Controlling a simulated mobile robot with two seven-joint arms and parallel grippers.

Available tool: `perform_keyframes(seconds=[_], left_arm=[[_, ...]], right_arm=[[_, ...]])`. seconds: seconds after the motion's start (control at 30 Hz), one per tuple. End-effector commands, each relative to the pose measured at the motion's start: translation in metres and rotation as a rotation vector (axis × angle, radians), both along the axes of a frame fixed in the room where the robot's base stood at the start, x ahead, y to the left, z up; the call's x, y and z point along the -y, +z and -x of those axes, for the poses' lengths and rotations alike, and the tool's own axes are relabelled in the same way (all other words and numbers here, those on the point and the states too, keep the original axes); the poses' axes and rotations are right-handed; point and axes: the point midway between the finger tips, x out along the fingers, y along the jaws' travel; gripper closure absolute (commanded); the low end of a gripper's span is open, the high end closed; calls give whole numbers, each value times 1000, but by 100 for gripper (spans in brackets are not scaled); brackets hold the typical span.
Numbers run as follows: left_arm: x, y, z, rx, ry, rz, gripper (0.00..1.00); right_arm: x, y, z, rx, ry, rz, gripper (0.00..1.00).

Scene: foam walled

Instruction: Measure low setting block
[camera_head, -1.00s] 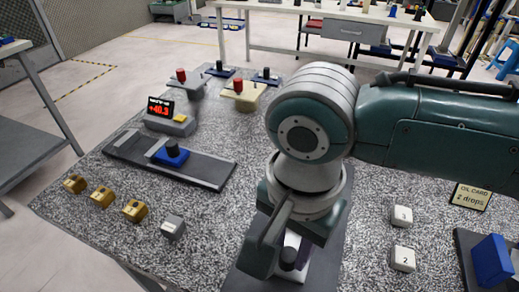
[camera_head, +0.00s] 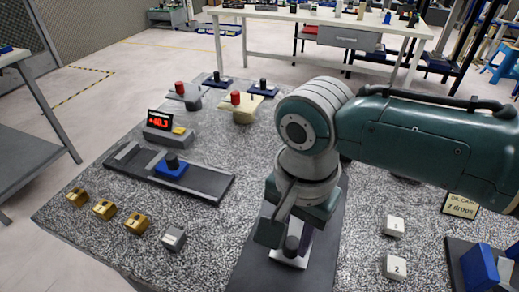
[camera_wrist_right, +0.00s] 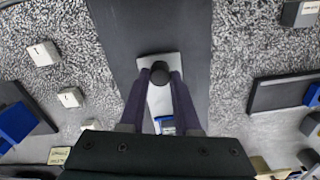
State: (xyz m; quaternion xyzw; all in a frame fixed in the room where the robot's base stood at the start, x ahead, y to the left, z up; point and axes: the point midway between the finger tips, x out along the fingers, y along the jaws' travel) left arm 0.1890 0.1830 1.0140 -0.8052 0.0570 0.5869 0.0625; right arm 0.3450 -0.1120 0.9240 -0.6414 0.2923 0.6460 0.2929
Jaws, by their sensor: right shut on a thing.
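My right gripper (camera_head: 290,240) is shut on a dark round knob (camera_wrist_right: 159,72) that stands on a pale metal block (camera_wrist_right: 163,97). The block is over a long dark strip (camera_wrist_right: 150,30); I cannot tell whether it touches it. A digital readout (camera_head: 158,121) with red digits near 40.3 stands at the left; its sign is unclear. Before it, a dark rail (camera_head: 208,184) carries a blue base (camera_head: 171,170) with a black knob. A grey labelled block (camera_head: 173,238) sits on the table near the front edge. Which block is the low setting one is not readable. My left gripper is out of view.
Several gold blocks (camera_head: 104,209) line the left front edge. White numbered blocks (camera_head: 396,266) and an oil card (camera_head: 461,205) lie at the right, near a blue object (camera_head: 479,267). Fixtures with red knobs (camera_head: 235,98) stand at the back. Speckled tabletop between them is free.

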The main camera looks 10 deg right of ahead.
Motion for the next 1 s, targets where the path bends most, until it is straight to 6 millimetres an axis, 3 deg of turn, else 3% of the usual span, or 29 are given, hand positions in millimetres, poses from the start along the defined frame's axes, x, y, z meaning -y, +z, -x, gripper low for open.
perform_keyframes(seconds=[0.07, 0.1, 0.37, 0.67, 1.0], left_arm=[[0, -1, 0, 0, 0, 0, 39], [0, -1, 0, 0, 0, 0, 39], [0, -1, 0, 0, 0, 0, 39], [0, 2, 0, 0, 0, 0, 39], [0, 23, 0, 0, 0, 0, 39]], right_arm=[[2, 0, -2, 8, -2, 5, 100], [3, -1, -3, 9, -2, 6, 67], [2, -1, -1, 5, -2, 5, 39], [2, 4, -1, 4, -2, 3, 39], [2, 67, -2, 7, -2, 2, 39]])
